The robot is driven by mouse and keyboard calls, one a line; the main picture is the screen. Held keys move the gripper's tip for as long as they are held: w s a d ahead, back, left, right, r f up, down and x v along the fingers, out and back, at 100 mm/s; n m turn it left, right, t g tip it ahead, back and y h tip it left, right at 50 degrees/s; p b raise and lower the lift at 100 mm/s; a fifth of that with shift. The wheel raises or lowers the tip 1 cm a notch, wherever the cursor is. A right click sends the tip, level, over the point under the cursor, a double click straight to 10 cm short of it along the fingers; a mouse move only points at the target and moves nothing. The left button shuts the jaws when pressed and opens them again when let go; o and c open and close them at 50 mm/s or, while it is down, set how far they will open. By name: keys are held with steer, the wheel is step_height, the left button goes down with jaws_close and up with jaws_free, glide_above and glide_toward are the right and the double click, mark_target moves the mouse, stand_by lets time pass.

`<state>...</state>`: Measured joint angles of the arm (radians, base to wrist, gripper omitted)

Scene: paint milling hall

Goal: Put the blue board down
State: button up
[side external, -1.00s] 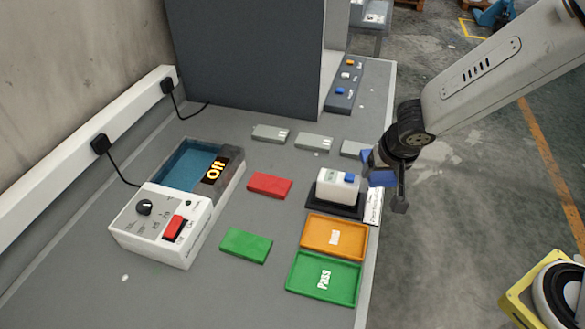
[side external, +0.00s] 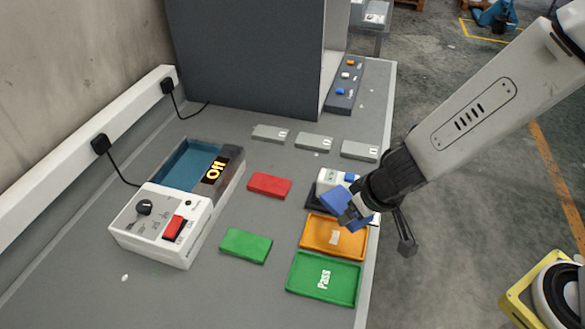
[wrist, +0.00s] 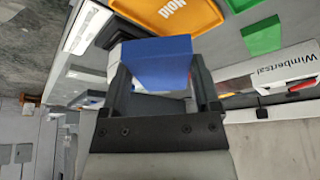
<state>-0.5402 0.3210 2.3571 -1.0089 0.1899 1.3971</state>
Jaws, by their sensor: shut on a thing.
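The blue board (side external: 338,200) is a small flat block held at the end of my arm, above the table's right side. My gripper (side external: 350,212) is shut on it. In the wrist view the blue board (wrist: 156,62) sits between the two dark fingers of my gripper (wrist: 160,85). In the side view the board is over the far edge of the orange tray (side external: 334,240) and partly hides the white device (side external: 328,178) on its black base. I cannot tell its exact height above them. The green Pass tray (side external: 324,278) lies in front of the orange tray.
A red board (side external: 270,186) and a green board (side external: 245,246) lie mid-table. Several grey blocks (side external: 314,142) stand in a row behind. A bath unit (side external: 178,215) with switches is at left, and a tall grey cabinet (side external: 250,60) at the back. The table's right edge is close.

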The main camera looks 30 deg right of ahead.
mark_target(341, 239)
step_height(341, 239, down, 2)
steer(key=n, duration=0.2)
steer(key=n+y, duration=0.1)
steer(key=shift+n+g+y, duration=0.3)
steer(key=shift+n, duration=0.1)
steer(key=shift+w+f+n+g+y, duration=0.2)
steer(key=shift+f+n+y, duration=0.15)
steer(key=shift+n, duration=0.6)
steer(key=shift+w+f+n+g+y, duration=0.25)
steer(key=shift+f+n, duration=0.2)
steer(key=shift+n, duration=0.5)
steer(key=shift+s+f, duration=0.1)
steer(key=shift+f, duration=0.15)
steer(key=shift+f, duration=1.2)
steer(key=shift+f, duration=0.65)
steer(key=o, duration=1.2)
steer(key=shift+r, duration=0.2)
